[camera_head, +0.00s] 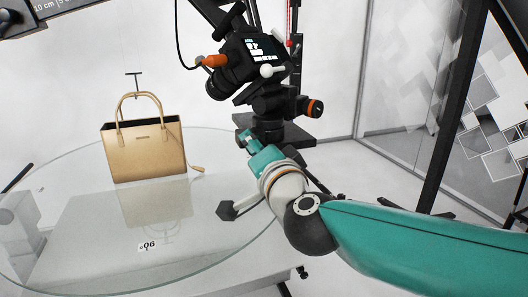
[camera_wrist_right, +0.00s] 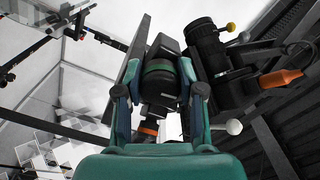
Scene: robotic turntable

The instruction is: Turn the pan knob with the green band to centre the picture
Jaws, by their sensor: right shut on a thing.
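The pan knob with the green band (camera_wrist_right: 160,70) is a dark round knob in the right wrist view, between my two fingers. My right gripper (camera_wrist_right: 160,92) is shut on it, with one finger on each side. In the head view my right gripper (camera_head: 246,139) reaches up to the tripod head from below, and I cannot make out the knob there. The black camera (camera_head: 236,68) sits above on the head; its rear screen (camera_head: 266,50) is lit but too small to read. The tan handbag (camera_head: 146,150) stands upright on the glass turntable (camera_head: 60,180). My left gripper is not in view.
A white-tipped handle (camera_head: 268,70) and an orange part (camera_head: 215,61) are by the camera. A dark post (camera_head: 452,110) stands right. Floor between is clear.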

